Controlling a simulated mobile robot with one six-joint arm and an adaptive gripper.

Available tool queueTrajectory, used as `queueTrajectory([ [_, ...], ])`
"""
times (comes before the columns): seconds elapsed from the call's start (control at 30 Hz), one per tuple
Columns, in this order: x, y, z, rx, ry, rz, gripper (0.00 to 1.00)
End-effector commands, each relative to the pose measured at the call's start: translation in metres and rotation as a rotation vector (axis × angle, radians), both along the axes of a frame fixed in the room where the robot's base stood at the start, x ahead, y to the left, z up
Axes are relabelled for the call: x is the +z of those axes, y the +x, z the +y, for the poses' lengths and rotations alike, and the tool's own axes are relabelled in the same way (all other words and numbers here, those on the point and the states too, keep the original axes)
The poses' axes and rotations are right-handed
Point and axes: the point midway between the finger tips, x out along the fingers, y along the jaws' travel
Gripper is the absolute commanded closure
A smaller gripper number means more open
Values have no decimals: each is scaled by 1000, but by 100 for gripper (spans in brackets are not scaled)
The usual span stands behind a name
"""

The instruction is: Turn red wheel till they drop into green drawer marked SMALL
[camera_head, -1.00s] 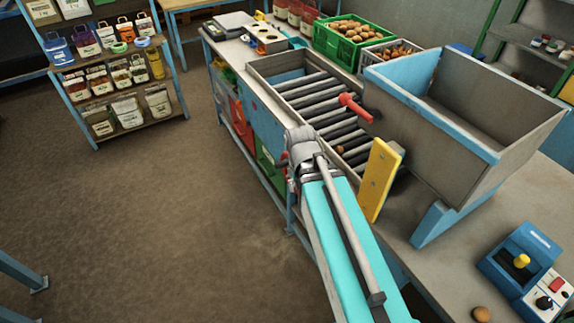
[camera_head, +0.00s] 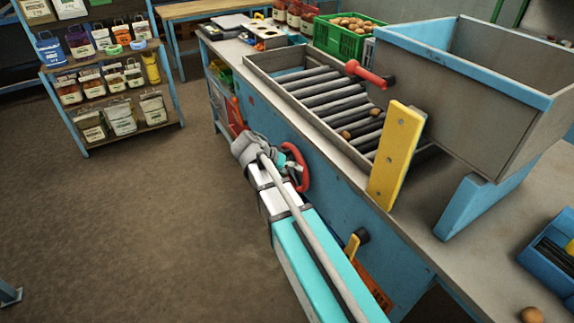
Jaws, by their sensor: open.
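The red wheel (camera_head: 305,170) is on the blue front of the bench, and its left part is hidden behind my arm. My gripper (camera_head: 289,163) is at the wheel, mostly hidden by my wrist. It is open; I cannot tell whether it touches the rim. Brown potato-like pieces (camera_head: 346,134) lie on the grey rollers (camera_head: 330,97) of the sorting bed, above the wheel. No green drawer marked SMALL can be made out; part of the bench front is behind my arm.
A yellow plate (camera_head: 396,155) and a red handle (camera_head: 366,74) stand out by the large hopper (camera_head: 470,85). A green crate (camera_head: 345,37) of potatoes is at the back. A shelf of bags (camera_head: 110,80) stands left. The floor between is clear.

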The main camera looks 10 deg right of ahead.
Motion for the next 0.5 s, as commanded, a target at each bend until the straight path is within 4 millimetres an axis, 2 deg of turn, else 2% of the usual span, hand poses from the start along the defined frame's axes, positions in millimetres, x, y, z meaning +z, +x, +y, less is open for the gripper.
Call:
queueTrajectory([
  [0.03, -16, 10, 5, -11, -32, -28, 28],
  [0.27, -35, 42, 23, -71, -186, -193, 28],
  [0.5, -51, 72, 50, -111, -331, -390, 28],
])
